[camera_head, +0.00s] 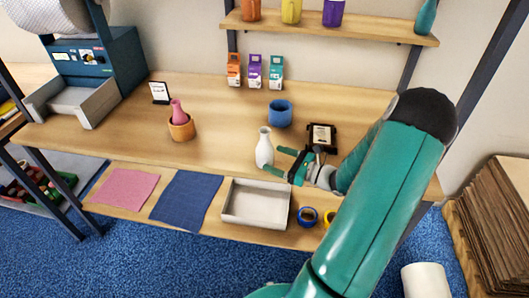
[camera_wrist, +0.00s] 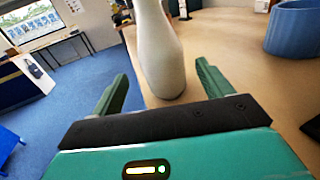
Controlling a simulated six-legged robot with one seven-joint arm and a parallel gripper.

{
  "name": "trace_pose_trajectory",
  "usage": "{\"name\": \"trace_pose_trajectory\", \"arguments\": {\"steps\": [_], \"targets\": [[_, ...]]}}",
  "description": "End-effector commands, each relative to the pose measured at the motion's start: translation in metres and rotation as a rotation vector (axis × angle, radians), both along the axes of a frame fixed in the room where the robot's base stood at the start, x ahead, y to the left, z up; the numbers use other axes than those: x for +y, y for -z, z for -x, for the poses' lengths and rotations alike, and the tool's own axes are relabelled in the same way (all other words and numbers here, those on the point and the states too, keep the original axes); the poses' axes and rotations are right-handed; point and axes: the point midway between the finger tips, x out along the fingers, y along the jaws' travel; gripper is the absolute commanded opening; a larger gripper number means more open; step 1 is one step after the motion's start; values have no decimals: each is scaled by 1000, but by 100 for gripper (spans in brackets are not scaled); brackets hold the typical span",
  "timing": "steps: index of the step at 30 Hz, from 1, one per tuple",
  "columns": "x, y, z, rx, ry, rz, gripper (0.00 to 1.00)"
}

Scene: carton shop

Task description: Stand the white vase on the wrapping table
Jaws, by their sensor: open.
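The white vase (camera_head: 264,147) stands upright on the wooden table (camera_head: 215,133), near its front edge and right of the middle. My gripper (camera_head: 283,164) is open just to the right of the vase in the head view, with its fingers pointing toward it. In the wrist view the vase (camera_wrist: 160,52) stands just beyond and between the two open green fingers (camera_wrist: 160,92). Its top is cut off by the upper edge of that view. No finger is seen closed on it.
A blue cup (camera_head: 280,113) stands behind the vase. A black device (camera_head: 322,137) is behind my gripper. A wooden pot with a pink vase (camera_head: 181,125) stands to the left. A grey tray (camera_head: 256,204), a blue cloth (camera_head: 187,200) and tape rolls (camera_head: 308,216) lie on a lower front shelf.

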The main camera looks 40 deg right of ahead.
Motion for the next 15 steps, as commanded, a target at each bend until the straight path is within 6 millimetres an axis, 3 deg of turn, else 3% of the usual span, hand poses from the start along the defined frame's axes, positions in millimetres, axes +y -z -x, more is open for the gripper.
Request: {"name": "trace_pose_trajectory", "arguments": {"steps": [8,15], "targets": [[7,0,-23,0,0,0,79],[16,-1,-59,-1,0,0,79]]}}
